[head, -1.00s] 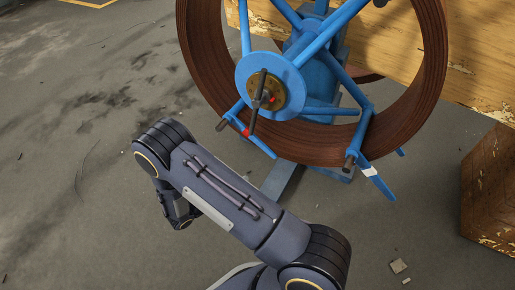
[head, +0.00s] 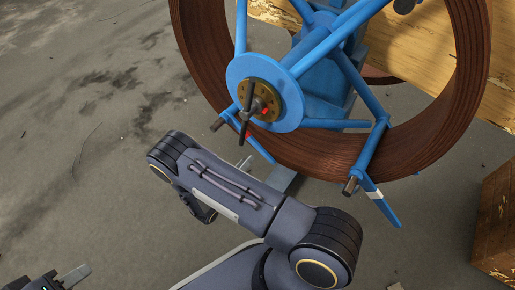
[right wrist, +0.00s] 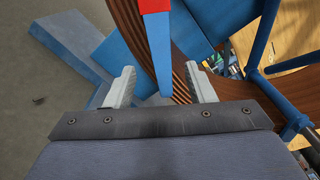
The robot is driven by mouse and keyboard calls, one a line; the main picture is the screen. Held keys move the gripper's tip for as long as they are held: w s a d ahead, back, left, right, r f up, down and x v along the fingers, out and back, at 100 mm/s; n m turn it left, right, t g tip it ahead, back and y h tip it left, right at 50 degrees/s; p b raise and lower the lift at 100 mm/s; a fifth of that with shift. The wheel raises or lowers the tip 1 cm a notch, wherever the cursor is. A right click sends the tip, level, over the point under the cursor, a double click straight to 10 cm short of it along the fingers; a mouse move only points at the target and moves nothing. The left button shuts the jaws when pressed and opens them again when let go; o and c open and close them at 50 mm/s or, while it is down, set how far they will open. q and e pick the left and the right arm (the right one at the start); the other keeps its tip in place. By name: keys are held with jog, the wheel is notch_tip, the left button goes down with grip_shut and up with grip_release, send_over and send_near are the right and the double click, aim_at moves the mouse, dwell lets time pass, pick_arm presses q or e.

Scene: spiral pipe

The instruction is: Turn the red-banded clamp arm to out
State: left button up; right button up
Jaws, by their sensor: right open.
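The red-banded clamp arm (head: 262,149) is a blue bar at the lower left of the blue reel, its red band partly hidden by the black crank handle in the head view. In the right wrist view, the clamp arm (right wrist: 159,55) runs down between my two fingers, red band at the top edge. My right gripper (right wrist: 162,87) is open around it, with visible gaps to both fingers. In the head view my right gripper (head: 244,164) is mostly hidden behind my forearm, only a fingertip showing. My left gripper (head: 75,277) is at the lower left corner, away from the reel; its opening is unclear.
A brown coil (head: 455,115) surrounds the reel. A white-banded clamp arm (head: 385,205) hangs at the lower right. The brass hub (head: 257,99) carries the black crank handle (head: 247,108) close above my right gripper. A wooden crate (head: 497,225) stands right. The floor at left is clear.

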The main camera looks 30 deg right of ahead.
aim_at(258, 148)
jog(key=b+x, duration=0.1)
jog(key=x, duration=0.5)
jog(key=shift+d, duration=0.15)
jog(key=shift+c, duration=0.2)
grip_shut()
